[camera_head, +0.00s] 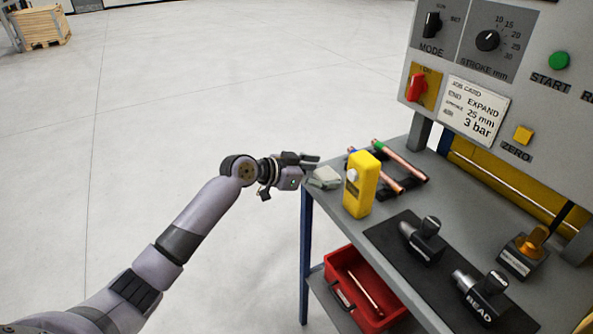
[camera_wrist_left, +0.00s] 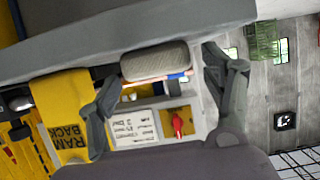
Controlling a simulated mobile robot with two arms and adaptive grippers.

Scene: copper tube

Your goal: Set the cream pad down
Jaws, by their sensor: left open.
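The cream pad (camera_head: 325,178), a small greyish-cream block with rounded edges, lies at the left corner of the grey bench top (camera_head: 396,152). In the left wrist view the pad (camera_wrist_left: 156,61) shows between and just beyond the fingertips, against the bench surface. My left gripper (camera_head: 308,170) is at the bench's left edge, right beside the pad. My right gripper is not in view.
A yellow block (camera_head: 361,186) stands just right of the pad. Copper tubes (camera_head: 400,160) lie on a black rack behind it. A dark mat (camera_head: 400,258) holds black tools, including one marked BEAD (camera_head: 480,294). A red bin (camera_head: 374,318) sits below. Open floor lies left.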

